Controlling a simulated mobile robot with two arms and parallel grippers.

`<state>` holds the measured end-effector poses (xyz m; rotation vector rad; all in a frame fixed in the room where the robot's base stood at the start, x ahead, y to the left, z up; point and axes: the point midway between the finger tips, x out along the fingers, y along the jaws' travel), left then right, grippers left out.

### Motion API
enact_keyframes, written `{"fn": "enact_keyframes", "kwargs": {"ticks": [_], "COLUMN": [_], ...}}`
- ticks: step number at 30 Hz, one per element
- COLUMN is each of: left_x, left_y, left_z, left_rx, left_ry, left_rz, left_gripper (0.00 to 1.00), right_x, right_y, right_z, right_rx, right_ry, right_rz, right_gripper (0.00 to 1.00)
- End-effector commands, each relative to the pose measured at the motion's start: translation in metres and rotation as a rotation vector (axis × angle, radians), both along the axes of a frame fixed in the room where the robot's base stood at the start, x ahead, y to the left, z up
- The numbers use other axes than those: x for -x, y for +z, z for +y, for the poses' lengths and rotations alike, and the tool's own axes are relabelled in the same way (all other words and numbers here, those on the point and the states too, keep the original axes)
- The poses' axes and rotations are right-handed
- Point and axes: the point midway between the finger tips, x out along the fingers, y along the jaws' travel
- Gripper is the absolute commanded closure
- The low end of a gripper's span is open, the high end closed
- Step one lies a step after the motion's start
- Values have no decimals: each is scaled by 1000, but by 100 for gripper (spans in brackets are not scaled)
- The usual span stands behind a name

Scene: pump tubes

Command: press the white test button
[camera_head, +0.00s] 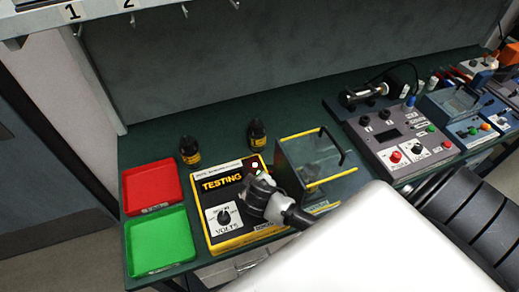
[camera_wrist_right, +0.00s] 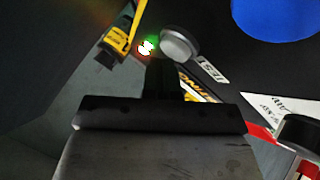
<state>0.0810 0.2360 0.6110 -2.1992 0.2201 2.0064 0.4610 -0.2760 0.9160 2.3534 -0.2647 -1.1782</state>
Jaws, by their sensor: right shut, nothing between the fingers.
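The yellow-edged tester box (camera_head: 228,240) stands on the green bench, with an orange TESTING display (camera_head: 222,182) and a VOLTS dial (camera_head: 223,216). My right gripper (camera_head: 262,192) is over the right part of its face, fingers shut and empty. In the right wrist view, the pale round test button (camera_wrist_right: 180,45) is just beyond the shut fingertips (camera_wrist_right: 160,72), beside a TEST label (camera_wrist_right: 212,70). I cannot tell whether they touch it. In the head view the gripper covers part of the panel. A bright light (camera_wrist_right: 146,47) glows beside the button. My left gripper is not in view.
A red tray (camera_head: 150,184) and green tray (camera_head: 160,240) lie left of the tester. Two dark bottles (camera_head: 189,150) (camera_head: 257,134) stand behind it. A clear-covered box with yellow edges (camera_head: 318,165) is close on the right, with a grey control unit (camera_head: 400,140) beyond.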

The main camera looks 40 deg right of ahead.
Motion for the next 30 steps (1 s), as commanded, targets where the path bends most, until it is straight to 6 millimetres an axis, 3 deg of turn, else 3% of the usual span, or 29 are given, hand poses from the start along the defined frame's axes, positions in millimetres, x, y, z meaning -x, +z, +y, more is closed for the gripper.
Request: {"fn": "enact_keyframes", "kwargs": {"ticks": [6, 19, 30], "left_x": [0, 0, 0], "left_y": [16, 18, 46], "left_z": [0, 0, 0], "left_rx": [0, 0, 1], "left_ry": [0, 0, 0], "left_rz": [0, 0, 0], "left_gripper": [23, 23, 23], "right_x": [0, 0, 0], "right_y": [15, 17, 50], "right_z": [0, 0, 0], "right_rx": [-1, 0, -1], "right_ry": [0, 0, -1], "right_rz": [1, 0, -2], "right_gripper": [100, 100, 100]}}
